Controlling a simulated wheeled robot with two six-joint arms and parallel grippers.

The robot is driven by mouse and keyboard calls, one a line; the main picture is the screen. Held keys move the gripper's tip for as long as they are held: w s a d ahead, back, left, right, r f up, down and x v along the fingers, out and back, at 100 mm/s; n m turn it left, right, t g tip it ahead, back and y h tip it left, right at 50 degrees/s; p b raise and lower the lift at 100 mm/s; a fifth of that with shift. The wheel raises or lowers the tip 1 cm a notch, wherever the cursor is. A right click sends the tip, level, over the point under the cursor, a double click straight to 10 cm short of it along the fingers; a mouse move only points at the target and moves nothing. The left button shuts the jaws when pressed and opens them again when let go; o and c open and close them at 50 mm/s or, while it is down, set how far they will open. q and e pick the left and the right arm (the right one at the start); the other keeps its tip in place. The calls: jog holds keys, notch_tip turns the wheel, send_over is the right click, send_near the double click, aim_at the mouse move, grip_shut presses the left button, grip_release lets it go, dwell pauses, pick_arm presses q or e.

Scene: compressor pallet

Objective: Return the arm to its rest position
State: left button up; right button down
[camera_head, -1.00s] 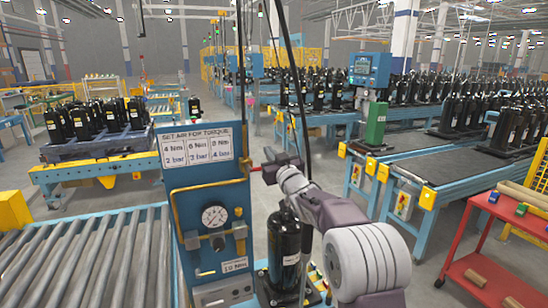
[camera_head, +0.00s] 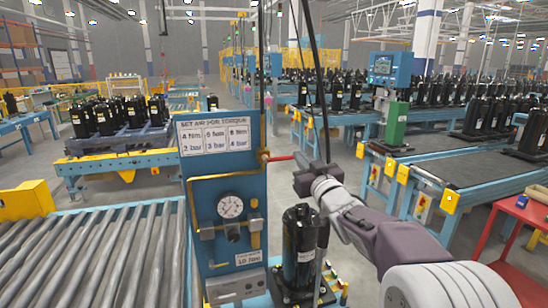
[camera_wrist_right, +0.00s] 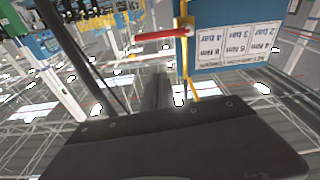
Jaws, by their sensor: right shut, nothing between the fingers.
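My right arm comes in from the lower right of the head view, raised and bent. Its dark right gripper (camera_head: 303,160) is shut and empty, just right of the red lever (camera_head: 281,158) on the blue torque panel (camera_head: 226,172). Whether it touches the lever is hard to tell in the head view. In the right wrist view, the red lever (camera_wrist_right: 162,34) shows above the dark gripper body, apart from it. My left gripper is not in view.
A black compressor (camera_head: 299,240) stands below my right gripper, beside the panel. A roller conveyor (camera_head: 90,255) fills the lower left. A hose and cable hang close to the gripper. A red cart (camera_head: 525,215) is at the right, with floor between it and the panel.

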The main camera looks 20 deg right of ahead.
jog(key=s+a+f+m+g, duration=0.1)
jog(key=s+a+f+g, duration=0.15)
jog(key=f, duration=0.45)
jog(key=s+a+f+g, duration=0.2)
jog(key=f+g, duration=0.1)
jog(key=f, duration=0.5)
jog(key=s+a+f+m+g, duration=0.1)
jog(key=s+a+f+g, duration=0.15)
jog(key=f, duration=0.45)
jog(key=s+f+g, duration=0.5)
jog(key=s+f, duration=0.3)
jog(key=s, duration=0.3)
jog(key=s+f+g, duration=0.5)
jog(key=s+f, duration=0.4)
jog(key=s, duration=0.3)
jog(key=shift+s+h, duration=0.2)
jog(key=shift+h, duration=0.2)
